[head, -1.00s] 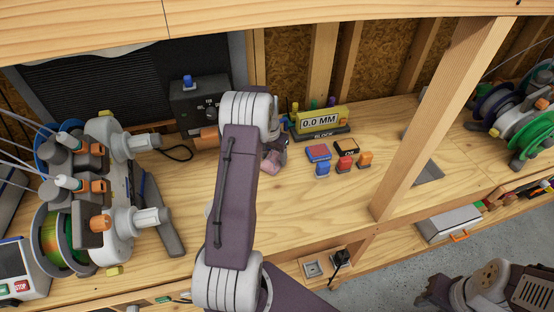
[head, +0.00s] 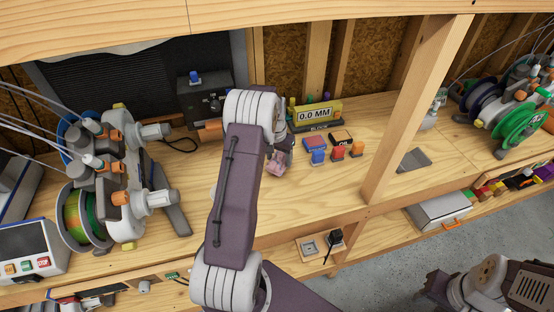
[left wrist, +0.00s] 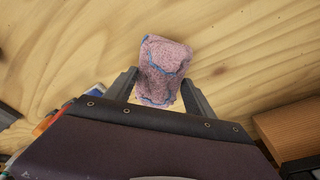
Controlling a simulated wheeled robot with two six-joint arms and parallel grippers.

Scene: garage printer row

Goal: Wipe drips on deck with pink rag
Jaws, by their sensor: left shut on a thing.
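The pink rag (head: 276,166) is a small folded bundle with blue edging. In the left wrist view the rag (left wrist: 163,68) sits between the two fingers of my left gripper (left wrist: 160,88), which is shut on it. In the head view my left gripper (head: 280,152) is low over the wooden deck (head: 325,195), left of the small colored blocks. I cannot tell whether the rag touches the wood. My left arm hides part of the deck, and I make out no clear drips. My right gripper is not in view.
A blue block (head: 318,157), a red one (head: 338,153) and an orange one (head: 357,149) stand right of the rag. The 0.0 MM gauge block (head: 316,114) is behind. A wooden post (head: 412,110) rises farther right. Spool machinery (head: 120,190) fills the left.

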